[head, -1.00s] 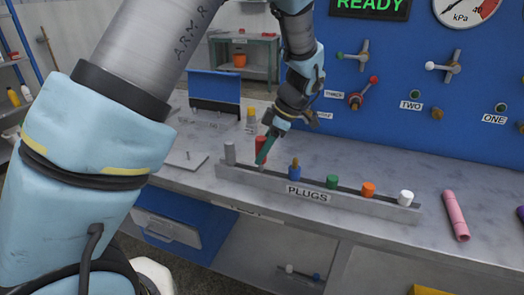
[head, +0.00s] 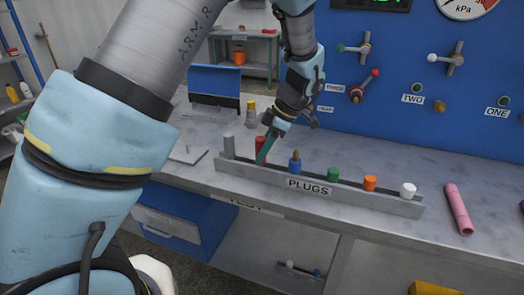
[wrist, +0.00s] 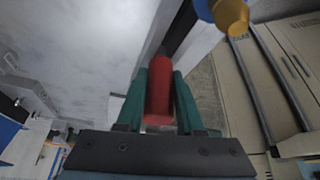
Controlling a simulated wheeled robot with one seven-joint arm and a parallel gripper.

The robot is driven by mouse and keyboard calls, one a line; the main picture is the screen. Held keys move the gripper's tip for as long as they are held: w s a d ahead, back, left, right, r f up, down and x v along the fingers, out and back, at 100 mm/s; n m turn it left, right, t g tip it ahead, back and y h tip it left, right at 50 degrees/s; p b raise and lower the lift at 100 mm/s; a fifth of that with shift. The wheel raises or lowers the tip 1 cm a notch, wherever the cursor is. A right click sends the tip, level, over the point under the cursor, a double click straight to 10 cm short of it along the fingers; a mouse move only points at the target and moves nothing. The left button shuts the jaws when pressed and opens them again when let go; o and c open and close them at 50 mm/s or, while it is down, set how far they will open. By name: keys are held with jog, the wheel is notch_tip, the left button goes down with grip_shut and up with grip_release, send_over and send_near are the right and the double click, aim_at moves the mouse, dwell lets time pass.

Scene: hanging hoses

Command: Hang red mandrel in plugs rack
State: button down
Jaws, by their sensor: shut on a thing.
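The red mandrel (wrist: 159,90) is between the two green fingers of my gripper (wrist: 160,100) in the wrist view. The fingers are shut on it. In the head view the red mandrel (head: 261,145) stands about upright at the left part of the plugs rack (head: 370,202), partly behind a finger of my gripper (head: 264,150). Its lower end is hidden, so I cannot tell how deep it sits in the rack. The rack is a long grey rail labelled PLUGS on the bench.
A grey plug (head: 229,146) stands left of the mandrel. Blue (head: 295,165), green (head: 333,175), orange (head: 370,183) and white (head: 408,190) plugs stand to its right. A pink tube (head: 457,210) lies on the bench. A blue panel (head: 440,130) with valves rises behind.

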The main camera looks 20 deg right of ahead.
jog(key=shift+f, duration=0.3)
jog(key=shift+c, duration=2.3)
grip_release()
jog(key=shift+r, duration=0.1)
jog(key=b+v, duration=0.2)
jog(key=v, duration=0.8)
jog(key=shift+r, duration=0.3)
jog(key=shift+s+d, duration=0.1)
